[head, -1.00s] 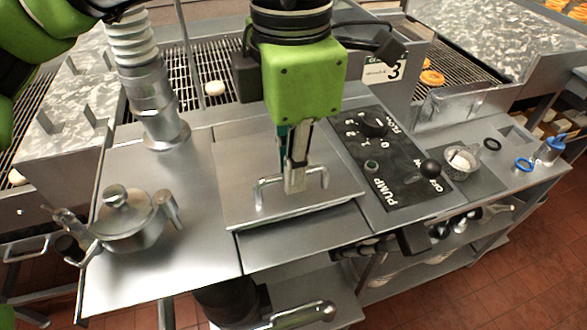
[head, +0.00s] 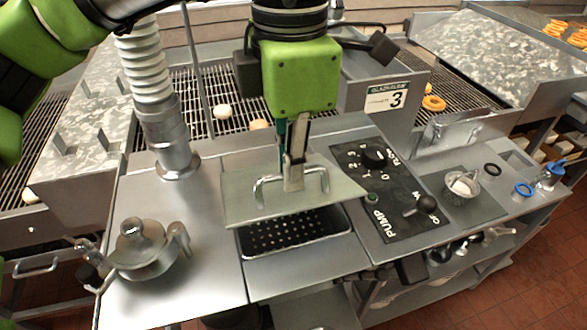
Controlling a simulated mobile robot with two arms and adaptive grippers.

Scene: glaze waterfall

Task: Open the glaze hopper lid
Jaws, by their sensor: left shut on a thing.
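The glaze hopper lid (head: 245,208) is a flat metal plate with a bar handle (head: 263,192) on top. It is raised above the hopper opening (head: 290,232), and its front edge is clear of the counter. A perforated dark tray shows inside the opening below it. My left gripper (head: 294,182) points down and is shut on the lid's handle. Whether the lid's back edge still touches the counter is hidden. My right gripper cannot be made out.
A black pump panel (head: 388,190) with a knob and a lever is right of the hopper. A small cup (head: 463,186) sits at the right.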

